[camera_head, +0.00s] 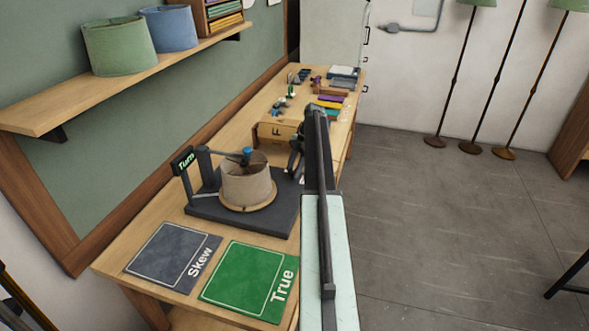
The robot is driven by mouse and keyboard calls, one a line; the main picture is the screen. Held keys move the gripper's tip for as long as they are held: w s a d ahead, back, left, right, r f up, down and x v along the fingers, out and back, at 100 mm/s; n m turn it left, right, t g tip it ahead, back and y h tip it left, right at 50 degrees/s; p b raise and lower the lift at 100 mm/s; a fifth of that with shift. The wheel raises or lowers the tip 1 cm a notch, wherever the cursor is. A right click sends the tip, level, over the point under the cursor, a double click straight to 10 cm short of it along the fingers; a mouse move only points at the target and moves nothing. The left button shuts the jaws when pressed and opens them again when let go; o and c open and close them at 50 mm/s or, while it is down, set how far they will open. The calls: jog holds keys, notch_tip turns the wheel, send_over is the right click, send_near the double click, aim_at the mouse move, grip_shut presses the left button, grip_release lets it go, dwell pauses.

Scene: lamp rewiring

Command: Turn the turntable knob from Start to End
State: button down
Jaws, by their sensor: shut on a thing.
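The turntable (207,208) is a dark square base on the wooden bench, with a round wooden disc (261,207) on it. A beige lampshade (246,187) stands upright on the disc, with a blue piece (247,153) at its top. A post at the left of the base bears a sign reading "Turn" (184,160). My gripper (296,160) is at the back right of the base, partly hidden by my own arm. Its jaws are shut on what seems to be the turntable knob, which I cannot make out. Start and End marks are not visible.
A grey "Skew" mat (172,258) and a green "True" mat (243,281) lie in front of the turntable. A wooden box (276,132) and small parts stand behind. A shelf (40,117) with green and blue shades overhangs at left. The floor at right is open.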

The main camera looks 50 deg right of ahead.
jog(key=shift+d, duration=0.15)
dwell(0.4)
jog(key=c, duration=0.9)
grip_release()
jog(key=shift+n, duration=0.3)
